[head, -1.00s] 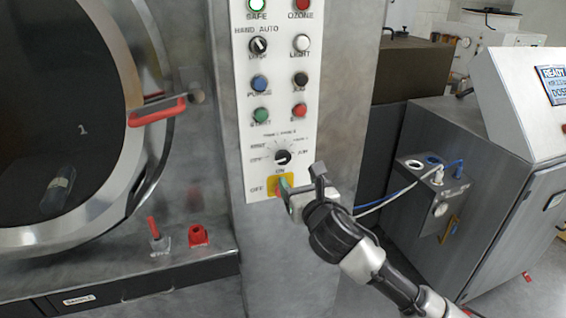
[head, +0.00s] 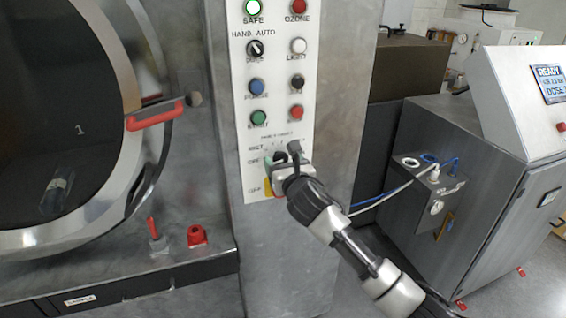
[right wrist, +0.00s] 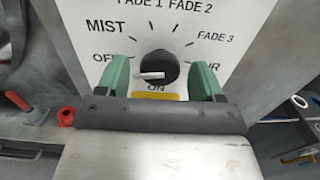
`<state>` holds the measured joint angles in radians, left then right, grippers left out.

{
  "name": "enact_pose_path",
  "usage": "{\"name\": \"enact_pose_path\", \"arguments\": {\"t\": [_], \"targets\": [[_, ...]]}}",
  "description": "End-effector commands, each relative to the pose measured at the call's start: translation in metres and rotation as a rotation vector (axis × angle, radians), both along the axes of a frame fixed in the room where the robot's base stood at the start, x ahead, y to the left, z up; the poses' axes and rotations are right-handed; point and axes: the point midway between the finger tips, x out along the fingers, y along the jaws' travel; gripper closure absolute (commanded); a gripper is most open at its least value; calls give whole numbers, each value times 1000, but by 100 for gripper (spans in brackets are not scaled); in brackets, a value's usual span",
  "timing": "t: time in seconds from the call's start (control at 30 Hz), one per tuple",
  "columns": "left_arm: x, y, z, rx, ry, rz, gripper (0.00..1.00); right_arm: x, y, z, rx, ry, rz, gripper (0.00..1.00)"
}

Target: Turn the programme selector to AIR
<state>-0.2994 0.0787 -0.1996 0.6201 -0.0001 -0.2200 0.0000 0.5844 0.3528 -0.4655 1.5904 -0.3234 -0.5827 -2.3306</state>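The programme selector is a black round knob (right wrist: 159,67) with a white pointer, on a white dial panel in the right wrist view. Its pointer lies to the left, roughly on the OFF side. MIST, FADE 1, FADE 2 and FADE 3 run around it; the AIR label (right wrist: 211,65) at right is partly covered by a finger. My right gripper (right wrist: 160,77) is open, its green fingers on either side of the knob with gaps visible. In the head view the right gripper (head: 283,158) is at the lower panel and hides the knob. My left gripper is out of view.
A yellow plate (right wrist: 156,96) marked ON sits just below the knob. Push buttons and a HAND/AUTO switch (head: 255,48) are above on the control panel (head: 277,70). A round door with a red handle (head: 155,115) is to the left; a steel console (head: 480,150) is to the right.

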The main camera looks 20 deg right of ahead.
Motion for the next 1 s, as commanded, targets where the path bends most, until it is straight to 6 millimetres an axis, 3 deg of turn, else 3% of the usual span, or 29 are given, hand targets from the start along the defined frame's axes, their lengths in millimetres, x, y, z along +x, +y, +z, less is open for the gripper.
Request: {"name": "enact_pose_path", "arguments": {"t": [0.03,0.3,0.67,1.0], "targets": [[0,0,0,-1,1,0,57,0,0,0,0,0,0,41],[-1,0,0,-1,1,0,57,0,0,0,0,0,0,79],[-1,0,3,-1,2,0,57,0,0,1,68,3,0,79],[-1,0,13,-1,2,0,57,0,-1,1,327,12,-1,79]]}}
